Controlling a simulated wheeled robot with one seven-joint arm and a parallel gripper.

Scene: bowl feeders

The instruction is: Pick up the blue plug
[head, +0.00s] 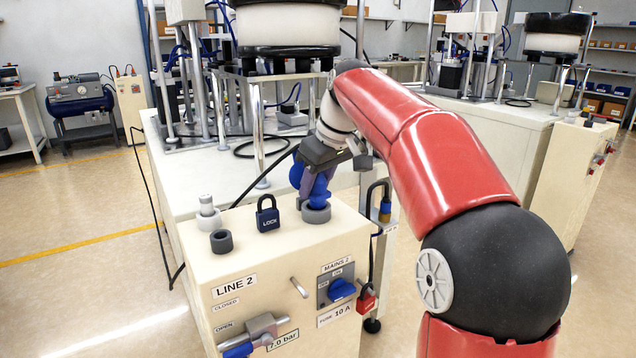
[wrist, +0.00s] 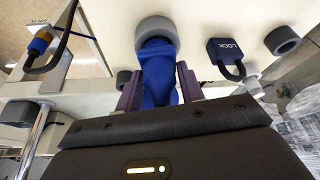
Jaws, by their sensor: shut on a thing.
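The blue plug (head: 320,191) stands upright at a grey ring socket (head: 316,213) on top of the cream LINE 2 box (head: 262,258). My gripper (head: 314,187) comes down from above with its purple fingers shut on the plug. In the wrist view the plug (wrist: 157,78) sits between the two fingers (wrist: 158,88), and its far end meets the grey ring (wrist: 155,28). How deep the plug sits in the ring cannot be seen.
A dark blue LOCK padlock (head: 268,216) stands left of the plug. An empty-looking grey ring (head: 221,241) and a pale fitting (head: 208,215) are further left. A bowl feeder (head: 288,28) stands behind.

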